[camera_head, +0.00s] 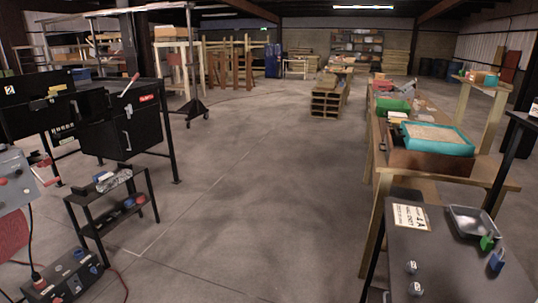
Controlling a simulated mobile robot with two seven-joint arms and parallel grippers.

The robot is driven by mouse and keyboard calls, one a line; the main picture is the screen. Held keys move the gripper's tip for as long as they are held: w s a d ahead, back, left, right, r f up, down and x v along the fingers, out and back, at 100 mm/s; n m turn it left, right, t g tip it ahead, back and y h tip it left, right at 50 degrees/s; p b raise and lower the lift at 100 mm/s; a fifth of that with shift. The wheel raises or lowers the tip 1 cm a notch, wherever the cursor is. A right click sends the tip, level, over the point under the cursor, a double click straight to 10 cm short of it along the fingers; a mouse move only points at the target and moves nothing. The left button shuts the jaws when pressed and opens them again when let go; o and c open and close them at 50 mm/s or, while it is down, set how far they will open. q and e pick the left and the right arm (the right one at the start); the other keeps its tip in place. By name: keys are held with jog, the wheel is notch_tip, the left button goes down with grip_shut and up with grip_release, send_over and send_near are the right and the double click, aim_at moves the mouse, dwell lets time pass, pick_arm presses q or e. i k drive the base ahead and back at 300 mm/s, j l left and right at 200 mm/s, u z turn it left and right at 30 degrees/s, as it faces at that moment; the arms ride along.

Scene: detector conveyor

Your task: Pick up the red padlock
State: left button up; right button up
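I cannot make out a red padlock for sure. At the lower right, a green padlock (487,242) and a blue padlock (497,260) are close together on a dark table (440,268), by a metal tray (473,223). A small red object (141,199) is on the lower shelf of a black stand at the left, beside small blue objects (129,203). It is too small to identify. Neither of my grippers shows in the view.
The black stand (77,203) and a black cabinet (125,135) are at the left. A grey box with red buttons (12,180) is at the left edge. A long wooden bench (378,160) runs along the right. The floor (250,190) between is clear.

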aim_at(48, 160)
jog(key=u, duration=1.55)
